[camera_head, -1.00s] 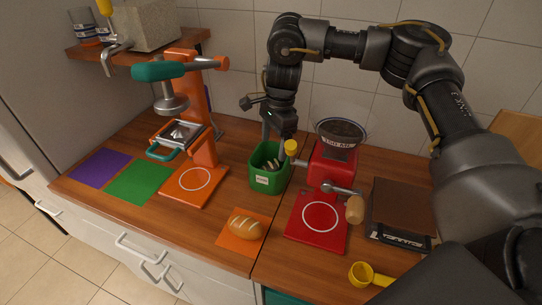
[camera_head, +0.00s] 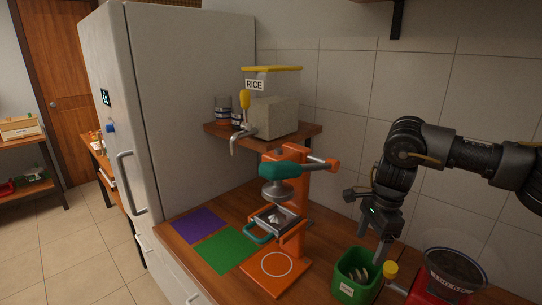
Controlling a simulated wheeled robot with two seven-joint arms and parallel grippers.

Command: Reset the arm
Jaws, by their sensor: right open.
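My right gripper (camera_head: 376,236) hangs pointing down above the green bin (camera_head: 349,289) at the lower right. Its jaws are open. A finger reaches close to the bin's rim, and I cannot tell whether it touches. Several pale pieces lie inside the bin. My right arm comes in from the right edge, bent down at the wrist. My left gripper is out of view.
An orange press (camera_head: 290,235) with a teal handle stands left of the bin. A red grinder (camera_head: 425,293) with a dark bowl (camera_head: 454,268) is close to its right. A rice dispenser (camera_head: 272,115) sits on a wall shelf. A fridge (camera_head: 180,100) stands left. Purple (camera_head: 199,225) and green (camera_head: 227,249) mats lie bare.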

